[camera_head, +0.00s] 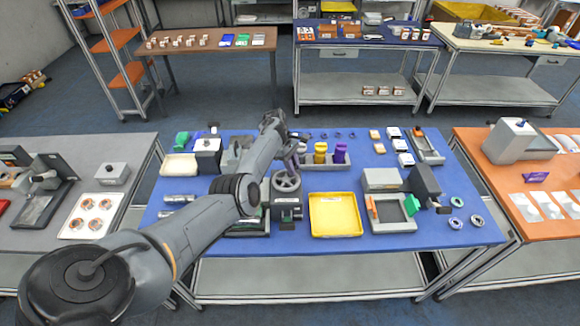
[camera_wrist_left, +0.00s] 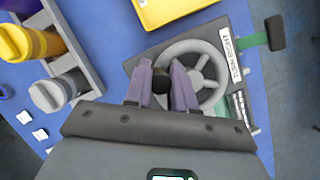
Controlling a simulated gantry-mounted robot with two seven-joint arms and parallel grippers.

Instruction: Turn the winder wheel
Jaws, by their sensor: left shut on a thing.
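The winder wheel (camera_head: 287,180) is a grey spoked wheel on a dark base on the blue table. My left arm reaches over from the left, and my left gripper (camera_head: 292,153) is just behind the wheel in the head view. In the left wrist view, the wheel (camera_wrist_left: 219,74) lies beside a white "TURN RIGHT" label (camera_wrist_left: 231,55). My left gripper (camera_wrist_left: 161,88) has its purple fingers on either side of the wheel's black knob (camera_wrist_left: 160,79) at the rim, shut on it. My right gripper is not in view.
A yellow tray (camera_head: 335,215) stands right of the wheel. A grey rack with yellow and purple bottles (camera_head: 320,153) stands behind it. A grey device with green parts (camera_head: 392,212) is further right. My arm hides part of the table's left side.

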